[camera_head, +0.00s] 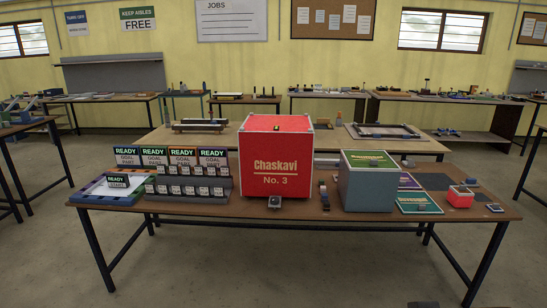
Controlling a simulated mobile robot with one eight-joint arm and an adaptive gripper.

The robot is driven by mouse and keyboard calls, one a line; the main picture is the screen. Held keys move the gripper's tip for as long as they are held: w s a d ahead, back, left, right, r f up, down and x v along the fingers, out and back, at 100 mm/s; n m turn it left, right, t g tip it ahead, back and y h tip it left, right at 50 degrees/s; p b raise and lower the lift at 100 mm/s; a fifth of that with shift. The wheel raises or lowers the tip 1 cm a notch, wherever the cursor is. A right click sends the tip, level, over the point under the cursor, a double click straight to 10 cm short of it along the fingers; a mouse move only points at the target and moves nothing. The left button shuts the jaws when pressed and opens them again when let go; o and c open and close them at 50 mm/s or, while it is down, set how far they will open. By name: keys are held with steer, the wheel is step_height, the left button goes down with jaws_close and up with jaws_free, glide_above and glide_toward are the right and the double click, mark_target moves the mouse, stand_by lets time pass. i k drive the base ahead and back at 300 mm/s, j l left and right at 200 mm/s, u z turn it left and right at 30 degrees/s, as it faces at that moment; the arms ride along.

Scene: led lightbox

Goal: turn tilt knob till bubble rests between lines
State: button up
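A large red box (275,165) marked "Chaskavi No. 3" stands upright at the middle of the front table. A small grey knob-like part (275,202) sits low at the front of the red box, by the table's front edge; it may be the tilt knob, but it is too small to be sure. A small dark piece with a yellowish spot (277,127) shows on top of the box; I cannot tell whether it is the bubble vial. No bubble or lines can be made out. My gripper is not in view.
The front table (330,211) also bears a rack of "READY GOAL PART" signs (190,182) at left, a grey-green box (368,185) at right, and a small red block (460,196). A second table (330,138) stands close behind. The floor in front is mostly clear.

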mark_target(274, 200)
steer(key=i+j+u, duration=0.2)
steer(key=i+j, duration=0.75)
steer(key=i+j+u, duration=0.25)
steer(key=i+j, duration=0.65)
steer(key=i, duration=0.1)
